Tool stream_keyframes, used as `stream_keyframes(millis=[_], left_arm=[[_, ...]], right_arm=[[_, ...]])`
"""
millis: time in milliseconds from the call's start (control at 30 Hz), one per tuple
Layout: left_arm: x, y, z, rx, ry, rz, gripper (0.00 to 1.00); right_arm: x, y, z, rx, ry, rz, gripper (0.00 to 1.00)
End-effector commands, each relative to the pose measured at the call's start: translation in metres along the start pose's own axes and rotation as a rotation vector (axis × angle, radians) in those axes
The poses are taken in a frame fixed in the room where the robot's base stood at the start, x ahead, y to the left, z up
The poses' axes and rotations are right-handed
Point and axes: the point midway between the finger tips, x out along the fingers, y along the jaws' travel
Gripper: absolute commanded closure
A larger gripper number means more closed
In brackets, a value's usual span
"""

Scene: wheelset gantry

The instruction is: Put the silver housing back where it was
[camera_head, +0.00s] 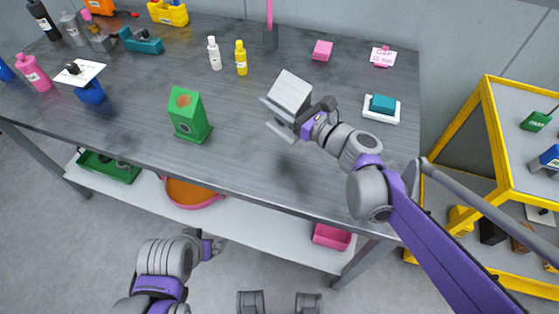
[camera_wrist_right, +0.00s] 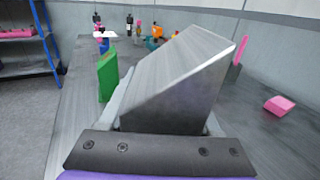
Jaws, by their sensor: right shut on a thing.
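The silver housing (camera_head: 290,92), a block with a sloped top, is held in my right gripper (camera_head: 275,116) above the middle of the grey table (camera_head: 240,170). In the right wrist view the silver housing (camera_wrist_right: 185,85) fills the space between the jaws of my right gripper (camera_wrist_right: 165,125), which is shut on it. It appears raised off the tabletop. A similar green housing (camera_head: 188,115) with a round bore stands to its left and also shows in the wrist view (camera_wrist_right: 107,75). My left gripper (camera_head: 212,246) is low, off the table's front edge; its jaws are unclear.
A white bottle (camera_head: 214,53) and a yellow bottle (camera_head: 241,58) stand behind. A pink block (camera_head: 322,50) is at the back, and a teal block (camera_head: 382,104) sits on a white pad to the right. A yellow-framed rack (camera_head: 492,130) stands right of the table. The table's front middle is clear.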

Motion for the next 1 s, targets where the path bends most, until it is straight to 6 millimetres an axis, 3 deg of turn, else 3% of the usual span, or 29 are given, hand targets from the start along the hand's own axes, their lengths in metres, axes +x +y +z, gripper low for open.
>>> stream_keyframes(millis=[100,200,433,667,867,1000], left_arm=[[0.012,0.000,0.006,0.000,-0.004,0.000,0.00],[0.016,0.000,0.008,0.000,-0.006,0.000,0.00],[0.027,0.000,0.013,0.000,-0.010,0.000,0.00],[0.031,0.000,0.015,0.000,-0.011,0.000,0.00],[0.040,0.000,0.018,0.000,-0.015,0.000,0.00],[0.040,0.000,0.018,0.000,-0.014,0.000,0.00]], right_arm=[[0.004,0.019,0.006,0.002,0.000,0.052,1.00],[0.005,0.025,0.001,0.002,-0.001,0.068,1.00],[0.005,0.025,-0.040,0.001,-0.001,0.069,1.00],[0.005,0.025,-0.058,0.001,-0.002,0.068,1.00],[0.005,0.025,-0.086,0.001,-0.001,0.067,1.00],[0.005,0.025,-0.088,0.001,-0.002,0.067,1.00]])
